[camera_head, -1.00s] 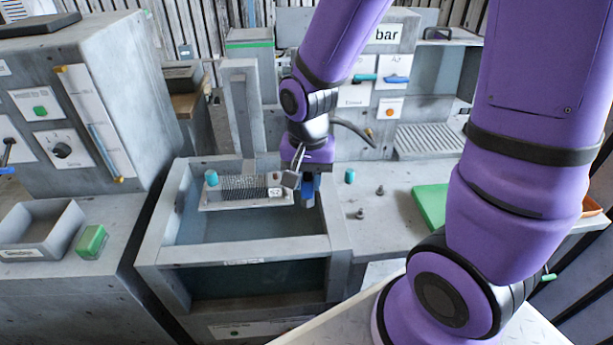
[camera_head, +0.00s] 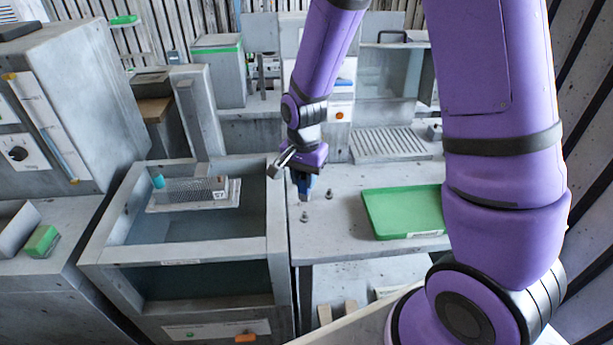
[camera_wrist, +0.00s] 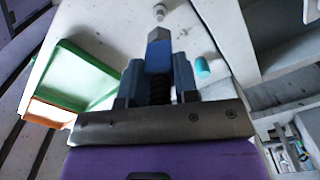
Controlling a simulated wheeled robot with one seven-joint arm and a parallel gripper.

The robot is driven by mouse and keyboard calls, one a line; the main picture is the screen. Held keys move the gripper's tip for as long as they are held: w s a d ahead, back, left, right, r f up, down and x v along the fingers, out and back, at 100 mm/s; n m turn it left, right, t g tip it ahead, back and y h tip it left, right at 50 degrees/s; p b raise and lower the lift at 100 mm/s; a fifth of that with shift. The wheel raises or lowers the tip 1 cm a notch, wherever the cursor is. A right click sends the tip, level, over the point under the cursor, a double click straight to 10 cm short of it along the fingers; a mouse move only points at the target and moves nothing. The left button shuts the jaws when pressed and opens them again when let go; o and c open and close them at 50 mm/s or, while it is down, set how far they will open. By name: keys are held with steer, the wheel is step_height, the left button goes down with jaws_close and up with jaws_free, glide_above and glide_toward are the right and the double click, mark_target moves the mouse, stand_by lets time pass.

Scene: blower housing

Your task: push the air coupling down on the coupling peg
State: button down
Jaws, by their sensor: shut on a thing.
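My gripper (camera_head: 304,187) is above the bench, just right of the tank's edge, pointing down. In the wrist view its blue fingers (camera_wrist: 157,85) are shut on the air coupling (camera_wrist: 158,52), a blue-grey piece with a hexagonal grey end and a dark ribbed part. Two small grey pegs stand on the bench, a nearer peg (camera_head: 304,217) and a farther peg (camera_head: 329,193); I cannot tell which is the coupling peg. One peg (camera_wrist: 160,12) shows beyond the coupling's end in the wrist view. The coupling appears apart from it.
A teal cylinder (camera_wrist: 202,67) stands beside the gripper. The open tank (camera_head: 278,235) holds a rack (camera_head: 192,205) with another teal cylinder (camera_head: 158,182). A green tray (camera_head: 410,233) lies to the right. The bench between pegs and tray is clear.

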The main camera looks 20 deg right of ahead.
mark_target(304, 197)
steer(key=shift+f, duration=1.75)
steer(key=shift+f, duration=0.25)
steer(key=shift+f, duration=0.45)
steer(key=shift+f, duration=0.3)
stand_by(0.3)
steer(key=shift+f, duration=0.25)
steer(key=shift+f, duration=0.4)
stand_by(0.9)
steer(key=c, duration=0.8)
jaws_free()
